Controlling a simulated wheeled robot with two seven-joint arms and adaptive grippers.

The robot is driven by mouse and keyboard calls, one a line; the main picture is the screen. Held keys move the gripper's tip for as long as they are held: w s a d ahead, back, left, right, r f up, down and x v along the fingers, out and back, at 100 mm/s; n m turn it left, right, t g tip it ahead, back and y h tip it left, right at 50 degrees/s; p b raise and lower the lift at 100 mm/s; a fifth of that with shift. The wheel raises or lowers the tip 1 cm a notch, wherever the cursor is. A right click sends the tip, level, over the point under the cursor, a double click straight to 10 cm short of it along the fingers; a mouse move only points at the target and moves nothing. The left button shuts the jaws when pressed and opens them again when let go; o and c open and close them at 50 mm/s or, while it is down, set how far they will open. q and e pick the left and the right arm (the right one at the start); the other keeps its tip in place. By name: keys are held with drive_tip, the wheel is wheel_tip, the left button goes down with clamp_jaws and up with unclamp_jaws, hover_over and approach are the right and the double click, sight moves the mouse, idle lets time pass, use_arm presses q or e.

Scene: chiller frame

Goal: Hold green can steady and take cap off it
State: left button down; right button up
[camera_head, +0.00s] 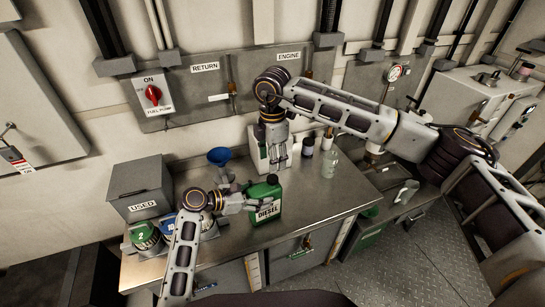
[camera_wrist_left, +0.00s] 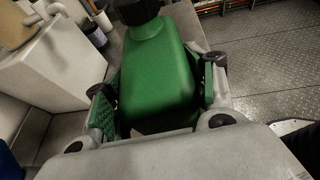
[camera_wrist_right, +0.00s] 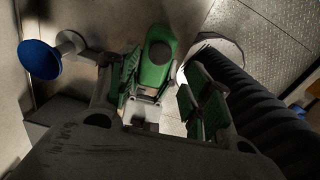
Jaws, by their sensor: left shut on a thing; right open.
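The green can (camera_head: 265,207), labelled DIESEL, stands upright on the metal bench. Its black cap (camera_head: 272,179) is on top, and the cap also shows at the top edge of the left wrist view (camera_wrist_left: 137,9). My left gripper (camera_head: 247,204) is shut on the can's body from the left; in the left wrist view its pads press on both sides of the can (camera_wrist_left: 158,80). My right gripper (camera_head: 277,163) is open and points down just above and behind the cap, apparently not touching it. In the right wrist view a green body (camera_wrist_right: 155,75) shows between its fingers.
A blue funnel (camera_head: 219,156) stands behind the left gripper. A grey USED bin (camera_head: 140,190) and green cans (camera_head: 146,236) are at the left. A white container (camera_head: 258,148) and bottles (camera_head: 329,163) stand behind. The bench's right part (camera_head: 340,190) is clear.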

sight(273, 178)
drive_tip(key=shift+m, duration=0.6)
drive_tip(key=shift+f, duration=0.1)
drive_tip(key=shift+f, duration=3.95)
